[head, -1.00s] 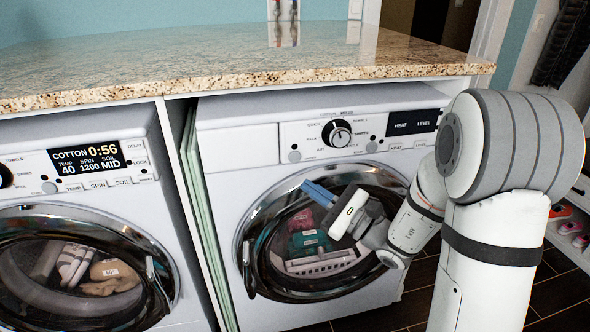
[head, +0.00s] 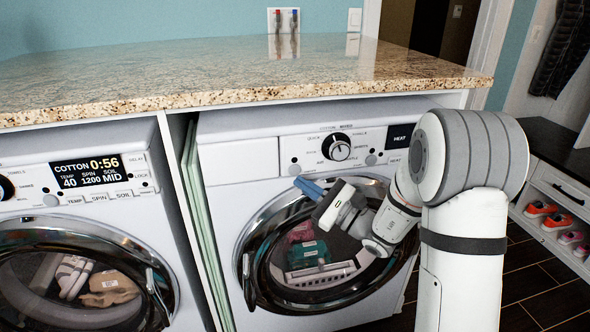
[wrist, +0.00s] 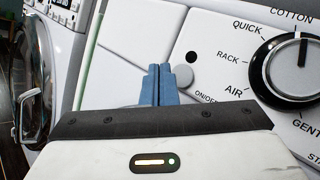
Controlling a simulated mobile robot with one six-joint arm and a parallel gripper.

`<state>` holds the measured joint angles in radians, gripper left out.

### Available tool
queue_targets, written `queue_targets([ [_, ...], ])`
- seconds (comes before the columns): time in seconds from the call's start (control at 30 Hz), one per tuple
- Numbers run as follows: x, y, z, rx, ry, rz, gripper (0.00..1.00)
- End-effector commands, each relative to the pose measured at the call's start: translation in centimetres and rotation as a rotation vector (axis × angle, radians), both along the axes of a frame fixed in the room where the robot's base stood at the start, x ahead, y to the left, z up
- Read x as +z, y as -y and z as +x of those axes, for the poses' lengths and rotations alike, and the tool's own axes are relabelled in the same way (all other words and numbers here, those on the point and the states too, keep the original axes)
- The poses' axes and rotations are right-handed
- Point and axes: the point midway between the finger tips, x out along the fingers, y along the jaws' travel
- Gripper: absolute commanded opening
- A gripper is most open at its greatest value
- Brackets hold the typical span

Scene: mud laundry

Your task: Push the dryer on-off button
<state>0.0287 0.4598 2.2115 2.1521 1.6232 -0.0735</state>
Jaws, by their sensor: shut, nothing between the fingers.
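The dryer (head: 225,215) is the white machine on the right, with a dial (head: 337,147) on its panel. Its on-off button (head: 295,169) is a small round grey disc at the panel's lower left. In the wrist view the button (wrist: 184,76) shows just right of the fingertips, partly hidden by them, beside the "ON/OFF" print. My gripper (head: 297,182) has its blue fingers together and empty, its tips just below the button in the head view. The wrist view shows the fingertips (wrist: 158,68) in front of the panel; I cannot tell whether they touch it.
The dryer's round glass door (head: 258,240) is closed below my gripper. A granite counter (head: 230,65) overhangs both machines. A washer (head: 95,205) with a lit display stands at left. My arm hides the dryer's right side. Shoes sit on a shelf (head: 560,228) at right.

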Motion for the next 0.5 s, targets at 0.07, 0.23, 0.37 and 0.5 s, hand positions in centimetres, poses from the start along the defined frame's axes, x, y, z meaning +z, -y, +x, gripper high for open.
queue_targets([
  [0.07, -0.1, -0.3, 0.8, 0.002, 0.000, 0.001, 0.00],
  [0.23, -0.1, -0.5, 1.7, 0.002, 0.000, 0.001, 0.00],
  [0.37, -0.1, -0.6, 1.9, 0.001, -0.001, 0.000, 0.00],
  [0.5, 0.0, -0.6, 1.9, 0.001, -0.001, 0.000, 0.00],
])
